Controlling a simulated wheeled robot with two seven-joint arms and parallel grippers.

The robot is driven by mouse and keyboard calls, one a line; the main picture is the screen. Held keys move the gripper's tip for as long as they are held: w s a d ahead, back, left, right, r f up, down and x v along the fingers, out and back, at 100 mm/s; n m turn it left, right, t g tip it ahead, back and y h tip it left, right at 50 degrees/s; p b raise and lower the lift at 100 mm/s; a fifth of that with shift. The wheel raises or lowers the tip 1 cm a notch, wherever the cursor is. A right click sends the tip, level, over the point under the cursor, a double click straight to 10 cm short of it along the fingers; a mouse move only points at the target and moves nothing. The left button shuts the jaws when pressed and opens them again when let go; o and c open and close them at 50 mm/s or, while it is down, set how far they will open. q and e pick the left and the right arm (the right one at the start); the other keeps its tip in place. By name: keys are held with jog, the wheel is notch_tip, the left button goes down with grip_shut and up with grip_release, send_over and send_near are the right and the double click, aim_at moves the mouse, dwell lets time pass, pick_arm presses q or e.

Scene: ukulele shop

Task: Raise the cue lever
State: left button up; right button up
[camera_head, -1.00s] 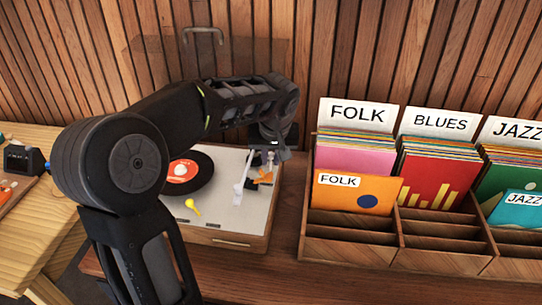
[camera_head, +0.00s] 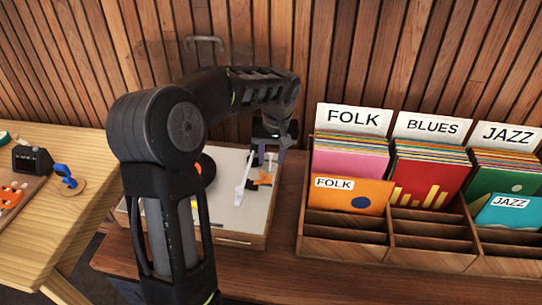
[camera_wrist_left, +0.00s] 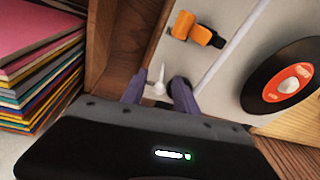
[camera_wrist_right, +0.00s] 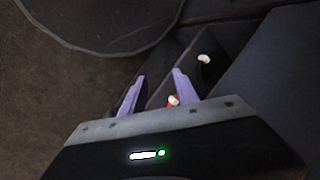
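The record player (camera_head: 232,215) has a pale top in a wooden frame, partly hidden by my left arm. Its black record (camera_wrist_left: 290,80) has a red label. The white tonearm (camera_head: 242,180) runs along the right part of the top. An orange piece with a black end (camera_wrist_left: 190,28) lies across that area; it also shows in the head view (camera_head: 264,179). My left gripper (camera_wrist_left: 158,88) is open, its purple fingers either side of a small white upright peg (camera_wrist_left: 159,79). I cannot tell whether this is the cue lever or whether they touch it. My right gripper (camera_wrist_right: 157,80) is open, away from the player.
A wooden record crate (camera_head: 345,240) with Folk, Blues and Jazz sections stands close right of the player. A slatted wall is behind. A light wooden table (camera_head: 50,220) with a blue item (camera_head: 65,174) is at the left. Something red and white (camera_wrist_right: 173,100) shows near my right fingers.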

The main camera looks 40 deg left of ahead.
pick_arm(q)
notch_tip(320, 180, up, 8)
jog(key=d, duration=0.1)
jog(key=shift+s+d+f, duration=0.2)
jog(key=shift+s, duration=0.15)
dwell(0.7)
